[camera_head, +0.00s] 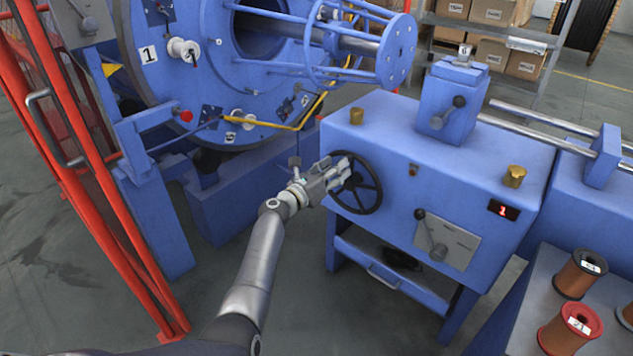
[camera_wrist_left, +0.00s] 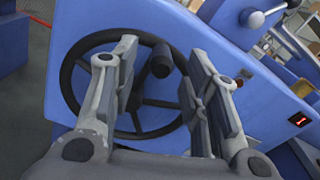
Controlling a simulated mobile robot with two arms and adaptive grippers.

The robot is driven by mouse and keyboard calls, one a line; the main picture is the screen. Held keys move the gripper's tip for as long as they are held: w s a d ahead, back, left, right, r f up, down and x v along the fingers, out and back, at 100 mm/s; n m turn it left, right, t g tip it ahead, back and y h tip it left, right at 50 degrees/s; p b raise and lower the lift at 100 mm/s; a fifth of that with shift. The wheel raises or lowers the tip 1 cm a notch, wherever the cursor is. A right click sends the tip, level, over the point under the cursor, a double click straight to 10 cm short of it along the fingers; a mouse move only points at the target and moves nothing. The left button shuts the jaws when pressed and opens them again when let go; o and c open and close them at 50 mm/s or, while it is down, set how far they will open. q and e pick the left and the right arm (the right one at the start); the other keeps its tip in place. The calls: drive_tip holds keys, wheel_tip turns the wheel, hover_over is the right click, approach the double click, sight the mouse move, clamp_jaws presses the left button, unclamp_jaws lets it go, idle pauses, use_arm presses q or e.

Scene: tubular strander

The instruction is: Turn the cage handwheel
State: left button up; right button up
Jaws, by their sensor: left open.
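The black cage handwheel (camera_head: 366,199) is on the left part of the front face of the blue machine cabinet. It has spokes and a dark handle knob. My left gripper (camera_head: 345,170) is at the wheel's upper left in the head view, its fingers in front of the rim. In the left wrist view the handwheel (camera_wrist_left: 68,82) lies beyond my open left gripper (camera_wrist_left: 168,75). The wheel's knob (camera_wrist_left: 161,60) shows between the two fingers, with a gap on both sides. I cannot tell how far the fingertips reach past the knob. My right gripper is not in view.
The cabinet (camera_head: 400,130) also carries a lever plate (camera_head: 447,240), a red display (camera_head: 503,209) and brass caps. A large blue drum (camera_head: 205,70) stands behind. A red mesh guard (camera_head: 75,150) is at the left. Wire spools (camera_head: 571,330) sit at the lower right.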

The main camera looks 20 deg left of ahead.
use_arm(q)
drive_tip(key=v, duration=0.7)
drive_tip(key=shift+s, duration=0.3)
drive_tip(key=shift+a, duration=0.1)
